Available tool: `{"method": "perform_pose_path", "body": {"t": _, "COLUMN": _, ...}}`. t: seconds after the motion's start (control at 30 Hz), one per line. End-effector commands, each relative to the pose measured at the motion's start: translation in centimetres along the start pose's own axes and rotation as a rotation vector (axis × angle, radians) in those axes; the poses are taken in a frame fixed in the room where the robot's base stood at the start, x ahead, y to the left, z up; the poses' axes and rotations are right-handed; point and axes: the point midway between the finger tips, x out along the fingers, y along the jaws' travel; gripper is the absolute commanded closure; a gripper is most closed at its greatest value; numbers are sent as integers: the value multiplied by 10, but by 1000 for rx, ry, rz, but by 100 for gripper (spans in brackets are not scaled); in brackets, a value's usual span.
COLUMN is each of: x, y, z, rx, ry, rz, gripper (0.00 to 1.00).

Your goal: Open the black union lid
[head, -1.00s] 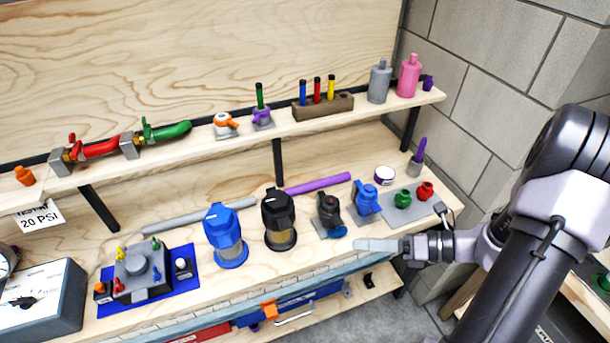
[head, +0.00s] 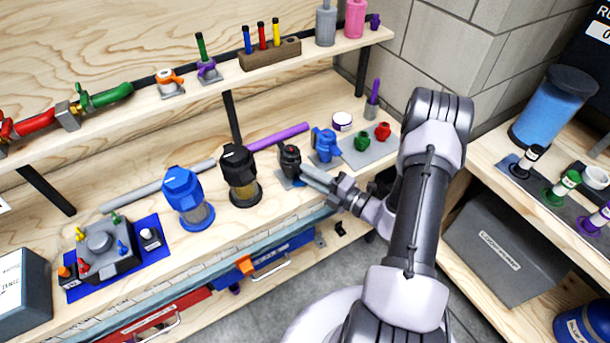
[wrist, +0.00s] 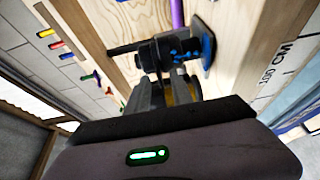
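The black union (head: 290,160) stands on a small grey plate on the workbench, between the black-topped filter housing and the blue union. It also shows at the top of the wrist view (wrist: 172,52), with a dark bar sticking out to the left and a blue round part beside it. My gripper (head: 308,173) is at the union's front right side in the head view. In the wrist view its two fingers (wrist: 166,84) stand a little apart, with their tips at the union. Whether they touch it I cannot tell.
The black-topped housing (head: 241,178) and blue-topped housing (head: 187,198) stand to the left. The blue union (head: 326,145), green fitting (head: 362,141) and red fitting (head: 382,131) are to the right. A purple tube (head: 279,137) lies behind. A shelf runs above the bench.

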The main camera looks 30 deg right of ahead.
Motion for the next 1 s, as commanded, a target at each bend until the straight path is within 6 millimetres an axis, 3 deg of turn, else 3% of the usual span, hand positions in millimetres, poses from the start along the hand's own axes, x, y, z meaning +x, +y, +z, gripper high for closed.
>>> {"method": "perform_pose_path", "body": {"t": 0.13, "x": 13, "y": 0, "z": 0, "rx": 0, "ry": 1, "rz": 0, "gripper": 73}}
{"method": "perform_pose_path", "body": {"t": 0.4, "x": 16, "y": 0, "z": 0, "rx": 0, "ry": 0, "rz": 0, "gripper": 73}}
{"method": "perform_pose_path", "body": {"t": 0.43, "x": 16, "y": 0, "z": 0, "rx": 0, "ry": 0, "rz": 0, "gripper": 75}}
{"method": "perform_pose_path", "body": {"t": 0.57, "x": 15, "y": 0, "z": 0, "rx": 0, "ry": 0, "rz": 0, "gripper": 100}}
{"method": "perform_pose_path", "body": {"t": 1.0, "x": 15, "y": 0, "z": 0, "rx": 0, "ry": 1, "rz": 0, "gripper": 100}}
